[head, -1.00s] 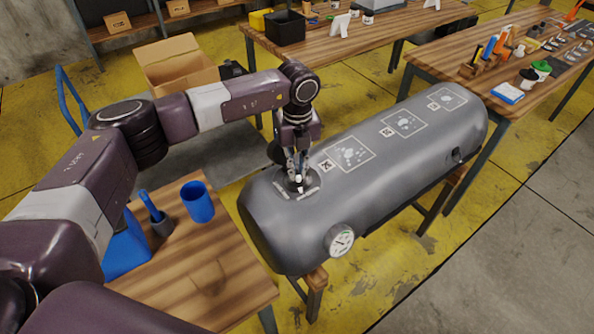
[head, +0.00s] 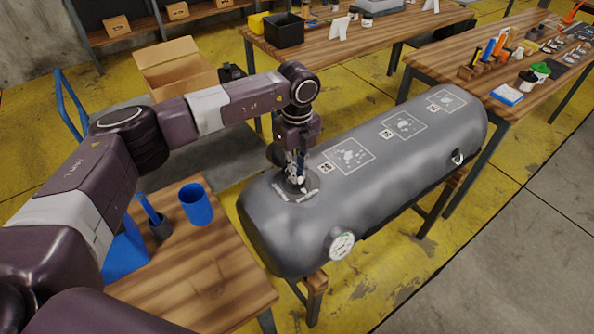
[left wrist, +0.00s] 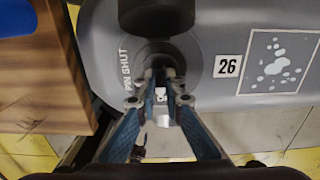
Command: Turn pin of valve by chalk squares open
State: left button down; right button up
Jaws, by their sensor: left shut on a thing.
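The grey inflatable tube (head: 380,190) lies lengthwise with chalk squares (head: 351,156) along its top. The round dark valve (head: 308,196) sits at its near left end, beside the first square. In the left wrist view the valve (left wrist: 193,60) carries the words PIN SHUT, and a square (left wrist: 278,60) marked 26 is to its right. My left gripper (head: 297,181) points down over the valve. It also shows in the left wrist view (left wrist: 161,84), shut on the small pale pin (left wrist: 161,97). The fingers hide part of the valve. My right gripper is out of view.
A pressure gauge (head: 341,246) sticks out of the tube's near side. Benches with tools stand behind and at right. An open carton (head: 172,66) is at the back.

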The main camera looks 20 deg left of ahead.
pick_arm(q)
jog(key=shift+w+r, duration=0.1)
jog(key=shift+r, duration=0.05)
jog(key=c, duration=2)
grip_release()
jog(key=shift+c, duration=0.2)
notch_tip(320, 180, up, 12)
